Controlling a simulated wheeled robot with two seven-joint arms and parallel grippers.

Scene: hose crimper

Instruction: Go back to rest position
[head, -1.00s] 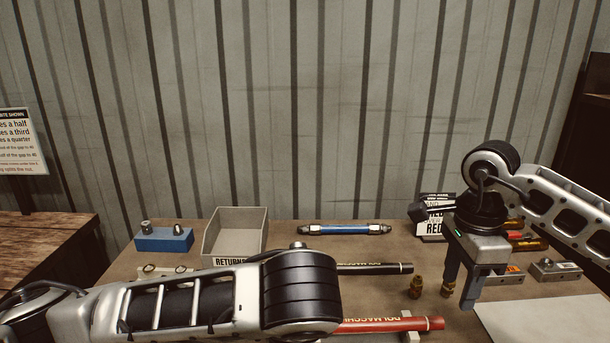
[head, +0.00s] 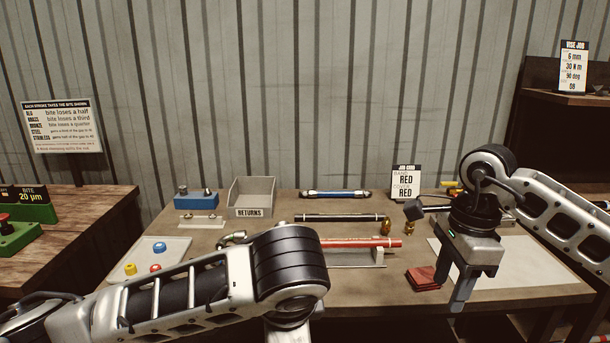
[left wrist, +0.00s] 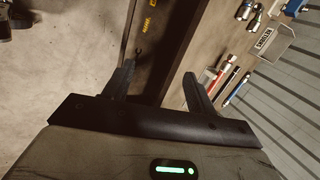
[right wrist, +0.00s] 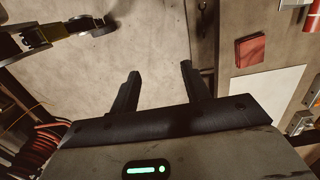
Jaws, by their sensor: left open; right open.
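My right gripper (head: 450,295) hangs fingers-down at the front right of the workbench (head: 350,285) in the head view. It is open and empty, with bare floor between its fingers in the right wrist view (right wrist: 160,72). My left arm crosses the lower left of the head view, and its gripper is hidden there. The left wrist view shows my left gripper (left wrist: 158,72) open and empty, in front of the bench edge.
The bench holds a returns bin (head: 251,198), a blue hose (head: 335,194), a black hose (head: 340,217), a red hose (head: 360,243), brass fittings (head: 386,227), a red cloth (head: 424,278) and a pale tray (head: 172,252). A job card (head: 406,182) stands behind. A side bench (head: 75,235) is left.

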